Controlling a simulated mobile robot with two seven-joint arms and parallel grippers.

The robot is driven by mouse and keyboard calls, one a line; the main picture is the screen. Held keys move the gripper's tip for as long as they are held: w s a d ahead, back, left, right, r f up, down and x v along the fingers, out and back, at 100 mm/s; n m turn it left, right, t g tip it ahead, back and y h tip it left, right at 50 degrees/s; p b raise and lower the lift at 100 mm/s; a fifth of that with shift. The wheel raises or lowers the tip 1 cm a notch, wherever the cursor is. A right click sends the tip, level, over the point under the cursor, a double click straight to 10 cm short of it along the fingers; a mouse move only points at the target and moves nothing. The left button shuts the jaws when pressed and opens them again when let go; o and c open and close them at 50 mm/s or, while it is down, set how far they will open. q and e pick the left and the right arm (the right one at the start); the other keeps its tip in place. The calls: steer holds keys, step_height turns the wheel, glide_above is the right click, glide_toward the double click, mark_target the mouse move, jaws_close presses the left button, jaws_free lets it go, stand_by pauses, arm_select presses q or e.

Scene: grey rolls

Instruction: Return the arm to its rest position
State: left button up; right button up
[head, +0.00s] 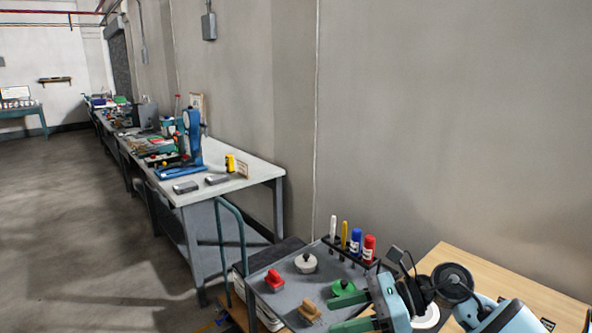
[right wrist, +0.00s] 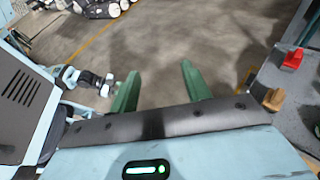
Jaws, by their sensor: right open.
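My right arm comes in at the lower right of the head view. Its gripper (head: 332,315) has green fingers pointing left, over the near edge of a grey-topped cart (head: 281,300). In the right wrist view the two green fingers (right wrist: 160,72) stand wide apart with nothing between them, and floor shows beyond.
The cart holds a red block (head: 274,280), a white knobbed piece (head: 306,263), a green one (head: 343,289), a tan one (head: 309,310) and a rack of markers (head: 350,252). A wooden table (head: 500,280) is right; a long workbench (head: 255,172) is behind. Floor at left is clear.

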steer(key=s+d+f+n+t+h, duration=0.25)
steer(key=f+n+t, duration=0.3)
steer(key=n, duration=0.65)
steer(key=s+d+f+n+t+h, duration=0.1)
steer(key=s+f+n+t+h, duration=0.15)
steer(key=f+n+t, duration=0.6)
steer(key=s+d+f+n+t+h, duration=0.1)
steer(key=s+d+f+n+t, duration=0.3)
steer(key=n, duration=1)
steer(key=s+d+f+m+g+h, duration=0.2)
steer(key=s+f+m, duration=0.4)
steer(key=s+f, duration=0.3)
steer(key=s+d+f+m+g+h+b, duration=0.1)
steer(key=s+d+f+m+g+h, duration=0.1)
steer(key=s+f+m+g+h, duration=0.2)
steer(key=s+f+m+g, duration=0.3)
steer(key=s+f, duration=0.2)
steer(key=s, duration=0.2)
steer(key=shift+s, duration=0.15)
steer(key=shift+d, duration=0.1)
